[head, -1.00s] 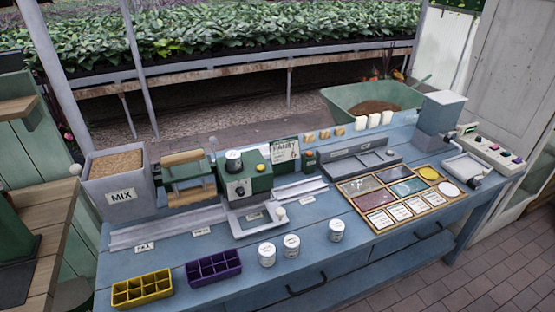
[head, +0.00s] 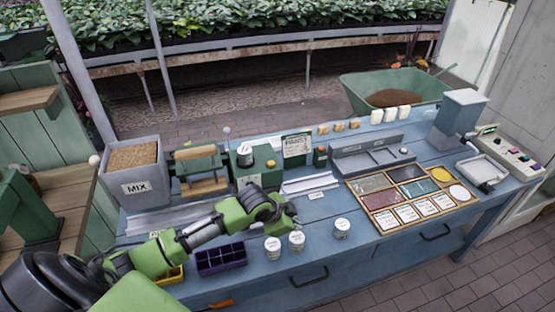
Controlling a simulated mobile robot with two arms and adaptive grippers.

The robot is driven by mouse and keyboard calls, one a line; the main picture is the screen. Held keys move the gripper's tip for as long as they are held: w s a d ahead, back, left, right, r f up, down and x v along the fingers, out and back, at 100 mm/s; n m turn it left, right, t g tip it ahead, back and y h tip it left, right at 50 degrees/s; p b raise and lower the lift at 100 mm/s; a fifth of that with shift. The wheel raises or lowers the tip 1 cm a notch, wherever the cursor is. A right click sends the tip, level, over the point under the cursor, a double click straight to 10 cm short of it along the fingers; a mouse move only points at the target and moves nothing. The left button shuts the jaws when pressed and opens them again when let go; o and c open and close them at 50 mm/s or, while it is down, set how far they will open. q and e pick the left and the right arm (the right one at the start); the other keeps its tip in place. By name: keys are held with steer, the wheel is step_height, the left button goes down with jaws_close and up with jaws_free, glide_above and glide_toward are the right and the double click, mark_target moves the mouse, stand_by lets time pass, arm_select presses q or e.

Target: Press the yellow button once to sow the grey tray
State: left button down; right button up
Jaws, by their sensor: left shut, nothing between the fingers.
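The yellow button (head: 271,163) is a small round spot on the green machine (head: 262,175) at the middle of the bench. My left gripper (head: 291,211) is shut and empty. It is over the bench in front of the green machine, below and right of the button in the picture and apart from it. My left arm comes in from the lower left and covers the area in front of the machine. The grey tray there is hidden behind the arm and gripper. My right gripper is not in view.
Several white jars (head: 297,240) stand close in front of my gripper. A purple cell tray (head: 221,258) and a mostly covered yellow one (head: 172,276) lie beside my arm. A thin rod with a pale ball (head: 227,130) rises behind the machine. A framed seed box (head: 412,195) stands right.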

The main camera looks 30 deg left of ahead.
arm_select(q)
steer(key=w+a+r+m+t, duration=0.1)
steer(key=w+a+r, duration=0.7)
steer(key=r, duration=0.1)
step_height(320, 180, up, 10)
steer(key=r+t+y, duration=0.1)
steer(key=t, duration=0.1)
glide_above(270, 164)
steer(key=shift+f+p, duration=0.3)
steer(key=shift+p, duration=0.15)
steer(key=shift+f, duration=0.15)
step_height(270, 164, down, 6)
steer(key=b, duration=0.7)
steer(key=shift+f, duration=0.15)
steer(key=shift+f+b, duration=0.35)
steer(key=shift+f, duration=0.75)
steer(key=shift+f, duration=0.2)
